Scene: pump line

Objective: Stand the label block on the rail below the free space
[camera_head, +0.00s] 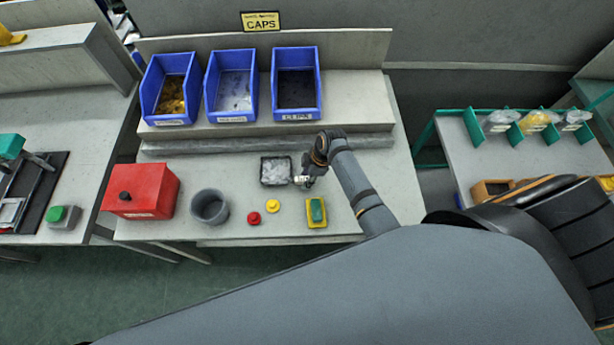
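My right gripper (305,181) is low over the middle of the table, just right of a small dark tray (276,184) with pale contents. Its fingers are small and partly covered by the wrist, so I cannot tell if it is open or shut, or if it holds anything. A grey ledge like a rail (220,147) runs along the table below three blue bins. I cannot make out a separate label block. Between the green dividers on the right table, a bare space (485,122) is not clearly visible. My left gripper is not in view.
Blue bins (231,118) with label plates stand at the back under a CAPS sign (261,22). The right table (461,150) holds bagged parts.

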